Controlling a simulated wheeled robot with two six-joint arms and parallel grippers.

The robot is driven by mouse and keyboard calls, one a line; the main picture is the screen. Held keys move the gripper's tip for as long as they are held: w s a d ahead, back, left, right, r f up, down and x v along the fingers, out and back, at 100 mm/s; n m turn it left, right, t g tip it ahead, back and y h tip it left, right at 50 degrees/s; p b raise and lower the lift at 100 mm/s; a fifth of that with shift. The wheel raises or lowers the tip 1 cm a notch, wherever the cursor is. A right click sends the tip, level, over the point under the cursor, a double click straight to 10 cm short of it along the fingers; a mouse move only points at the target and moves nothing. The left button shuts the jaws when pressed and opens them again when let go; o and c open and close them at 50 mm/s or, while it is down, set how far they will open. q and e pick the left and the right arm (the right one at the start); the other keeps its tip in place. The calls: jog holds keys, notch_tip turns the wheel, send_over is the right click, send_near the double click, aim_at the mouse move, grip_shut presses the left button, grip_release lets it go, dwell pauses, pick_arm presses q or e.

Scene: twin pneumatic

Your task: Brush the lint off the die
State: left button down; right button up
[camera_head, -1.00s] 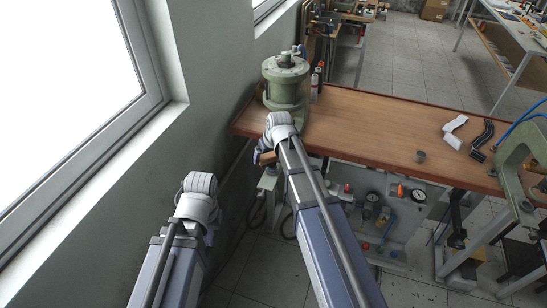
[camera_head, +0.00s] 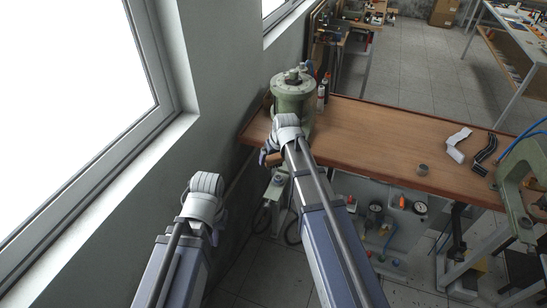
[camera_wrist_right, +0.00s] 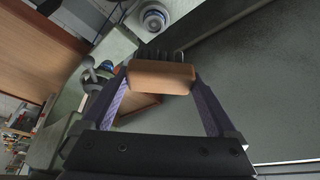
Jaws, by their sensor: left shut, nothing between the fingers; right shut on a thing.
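My right gripper (camera_wrist_right: 162,90) is shut on a brush (camera_wrist_right: 162,76) with a wooden back and dark bristles in the right wrist view. The bristles point away from the gripper. In the head view, the brush (camera_head: 270,158) shows partly beside my right wrist, at the left end of the bench. A green pneumatic press (camera_head: 293,98) stands just behind that wrist. I cannot make out the die or any lint; my arm and the press body cover that area. My left gripper (camera_head: 213,236) is shut and empty, mostly hidden behind its wrist, low and beside the wall.
The wooden bench (camera_head: 370,140) is mostly clear in the middle. A second green press frame (camera_head: 520,190) stands at the far right. The windowed wall is close on the left.

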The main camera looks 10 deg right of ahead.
pick_arm(q)
jog(key=shift+r, duration=0.4)
pick_arm(e)
jog(key=shift+r, duration=0.4)
notch_tip(320, 180, up, 3)
jog(key=p, duration=0.3)
pick_arm(q)
notch_tip(320, 180, up, 3)
jog(key=shift+f, duration=0.1)
pick_arm(e)
jog(key=shift+f, duration=0.1)
